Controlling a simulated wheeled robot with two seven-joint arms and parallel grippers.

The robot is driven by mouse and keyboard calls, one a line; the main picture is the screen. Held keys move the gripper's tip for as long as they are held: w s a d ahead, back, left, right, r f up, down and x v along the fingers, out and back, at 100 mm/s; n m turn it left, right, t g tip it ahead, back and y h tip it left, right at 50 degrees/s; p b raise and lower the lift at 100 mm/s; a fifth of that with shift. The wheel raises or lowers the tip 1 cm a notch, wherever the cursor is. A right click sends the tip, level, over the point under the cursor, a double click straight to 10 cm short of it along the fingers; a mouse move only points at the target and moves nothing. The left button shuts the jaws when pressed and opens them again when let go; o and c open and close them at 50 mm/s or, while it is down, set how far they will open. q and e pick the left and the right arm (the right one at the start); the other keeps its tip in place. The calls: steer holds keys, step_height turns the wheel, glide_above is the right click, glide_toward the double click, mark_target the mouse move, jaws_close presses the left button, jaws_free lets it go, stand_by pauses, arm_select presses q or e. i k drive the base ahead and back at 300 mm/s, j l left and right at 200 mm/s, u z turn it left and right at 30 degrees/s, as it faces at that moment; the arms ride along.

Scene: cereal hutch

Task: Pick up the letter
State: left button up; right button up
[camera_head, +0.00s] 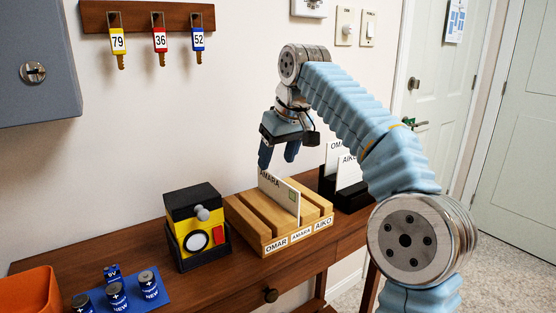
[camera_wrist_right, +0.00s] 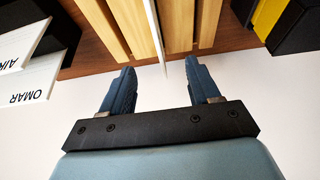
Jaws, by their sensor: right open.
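A white letter marked AMARA (camera_head: 279,192) stands slightly tilted in a slot of the wooden sorter (camera_head: 244,232), whose front labels read OMAR, AMARA and AIKO. In the right wrist view the letter shows edge-on as a thin white strip (camera_wrist_right: 155,32). My right gripper (camera_head: 278,155) is open just above and behind the letter's top edge. In the right wrist view its fingers (camera_wrist_right: 157,68) point at the sorter, with the letter's edge lined up between them. Contact is not visible. Two more letters, OMAR (camera_head: 336,150) and AIKO (camera_head: 348,172), stand in a black holder (camera_head: 350,198). My left gripper is not in view.
A black and yellow device (camera_head: 197,228) stands left of the sorter. A blue mat with several batteries (camera_head: 149,284) and an orange bin (camera_head: 30,294) are at the front left. Key tags hang on the wall rack (camera_head: 145,17). My right arm crosses above the black holder.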

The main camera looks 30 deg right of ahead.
mark_target(349, 172)
steer(key=k, duration=1)
